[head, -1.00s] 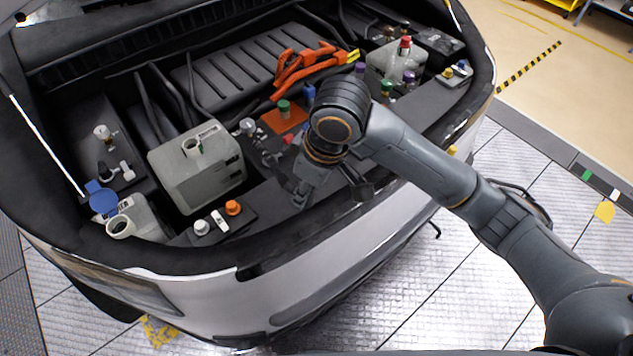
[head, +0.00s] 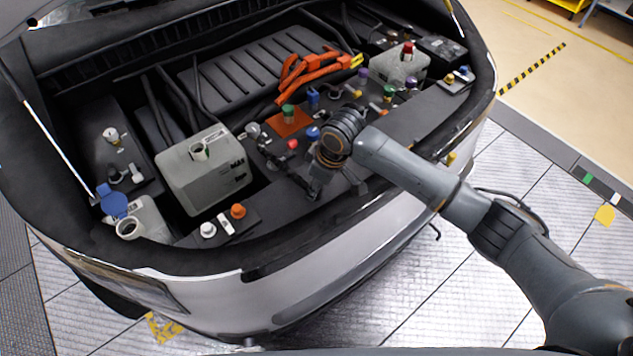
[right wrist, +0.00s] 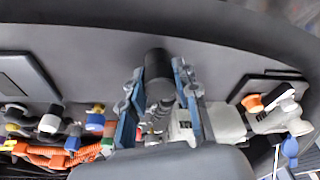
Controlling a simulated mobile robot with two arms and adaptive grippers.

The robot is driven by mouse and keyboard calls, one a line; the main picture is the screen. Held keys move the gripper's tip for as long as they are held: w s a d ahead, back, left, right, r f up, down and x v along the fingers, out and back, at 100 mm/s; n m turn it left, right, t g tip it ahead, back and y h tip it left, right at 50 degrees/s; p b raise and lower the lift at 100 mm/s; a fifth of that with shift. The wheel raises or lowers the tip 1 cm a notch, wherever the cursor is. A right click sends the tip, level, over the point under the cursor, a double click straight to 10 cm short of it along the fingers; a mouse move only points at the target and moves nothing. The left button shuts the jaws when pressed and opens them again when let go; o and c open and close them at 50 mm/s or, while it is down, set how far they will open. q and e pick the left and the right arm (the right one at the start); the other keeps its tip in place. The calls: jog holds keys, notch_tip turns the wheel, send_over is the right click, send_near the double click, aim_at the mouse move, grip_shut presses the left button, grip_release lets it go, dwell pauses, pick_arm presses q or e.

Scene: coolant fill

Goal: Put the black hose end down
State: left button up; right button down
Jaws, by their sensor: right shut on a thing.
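My right gripper (head: 314,190) hangs over the front edge of the engine bay in the head view. In the right wrist view, its two blue-grey fingers (right wrist: 160,108) are on either side of a short black cylinder, which looks like the black hose end (right wrist: 158,70). The gripper is shut on it. The cylinder lies against or just above the dark front panel (right wrist: 230,50); I cannot tell whether they touch. In the head view the hose end is not clear against the dark trim. My left gripper is not in view.
A grey tank (head: 207,172) stands left of the gripper. An orange cap (head: 238,211) and a white cap (head: 208,230) sit in front of it. Behind are a green cap (head: 288,111) and orange cables (head: 312,70). An open reservoir neck (head: 128,228) with a blue lid is at far left.

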jog(key=shift+f, duration=0.15)
jog(key=c, duration=1)
grip_release()
jog(key=b+v, duration=0.1)
jog(key=v, duration=1.1)
jog(key=shift+s, duration=0.1)
